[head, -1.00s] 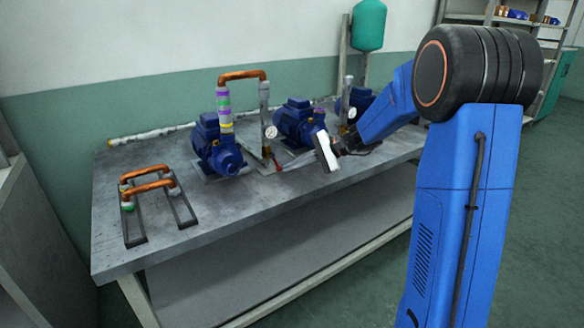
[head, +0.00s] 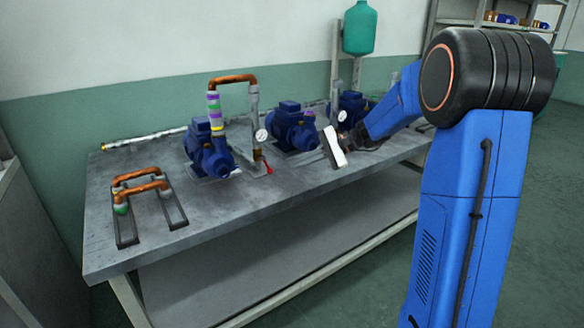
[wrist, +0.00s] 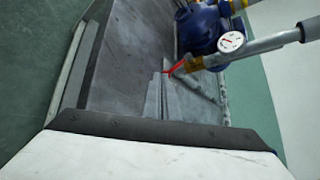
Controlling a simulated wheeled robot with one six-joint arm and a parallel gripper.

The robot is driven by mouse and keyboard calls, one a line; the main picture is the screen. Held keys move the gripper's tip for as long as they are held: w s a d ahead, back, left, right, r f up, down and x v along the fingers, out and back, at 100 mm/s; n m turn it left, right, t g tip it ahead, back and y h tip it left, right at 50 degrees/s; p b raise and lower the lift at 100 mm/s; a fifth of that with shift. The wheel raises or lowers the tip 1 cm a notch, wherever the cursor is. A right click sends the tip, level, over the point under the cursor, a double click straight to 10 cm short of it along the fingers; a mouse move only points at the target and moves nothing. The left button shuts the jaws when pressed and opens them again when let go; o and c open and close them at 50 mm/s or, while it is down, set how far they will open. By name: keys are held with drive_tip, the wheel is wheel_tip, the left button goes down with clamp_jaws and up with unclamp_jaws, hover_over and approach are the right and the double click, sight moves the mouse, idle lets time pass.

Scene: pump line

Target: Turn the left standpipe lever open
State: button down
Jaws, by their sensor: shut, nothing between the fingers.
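The left standpipe (head: 254,105) stands on the bench beside the left blue pump (head: 208,152), with a round white gauge (head: 261,135) on it. Its red lever (head: 268,168) is low on the pipe, near the bench top. In the wrist view the red lever (wrist: 175,69) shows beyond my gripper, with the gauge (wrist: 231,42) and the grey standpipe (wrist: 270,44) to its right. My gripper (head: 333,148) is shut and empty above the bench, right of the lever and apart from it. Its white and dark end (wrist: 160,130) fills the bottom of the wrist view.
The grey bench (head: 225,215) carries a middle pump (head: 291,127) and a right pump (head: 352,108), the latter partly behind my arm. Copper pipe loops (head: 140,190) on a dark frame lie at the left. A green tank (head: 360,28) stands behind. The bench front is clear.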

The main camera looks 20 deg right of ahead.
sight(267, 166)
drive_tip(key=a+r+v, duration=0.1)
drive_tip(key=v, duration=0.7)
drive_tip(key=a+f+m+h, duration=0.2)
drive_tip(key=m, duration=0.2)
drive_tip(key=w+a+f+m+t+h, duration=0.1)
drive_tip(key=a+f+m+h, duration=0.1)
drive_tip(key=m, duration=0.3)
drive_tip(key=w+a+f+m+h, duration=0.1)
drive_tip(key=a+f+m+h, duration=0.1)
drive_tip(key=a+m, duration=0.2)
drive_tip(key=shift+w+a+f+m+t, duration=0.1)
drive_tip(key=shift+w+f+m+t, duration=0.05)
drive_tip(key=shift+f+m+t, duration=0.3)
drive_tip(key=shift+w+a+r, duration=0.15)
drive_tip(key=shift+w+a, duration=0.55)
drive_tip(key=shift+a, duration=0.2)
drive_tip(key=shift+w+a, duration=0.45)
drive_tip(key=shift+a, duration=0.1)
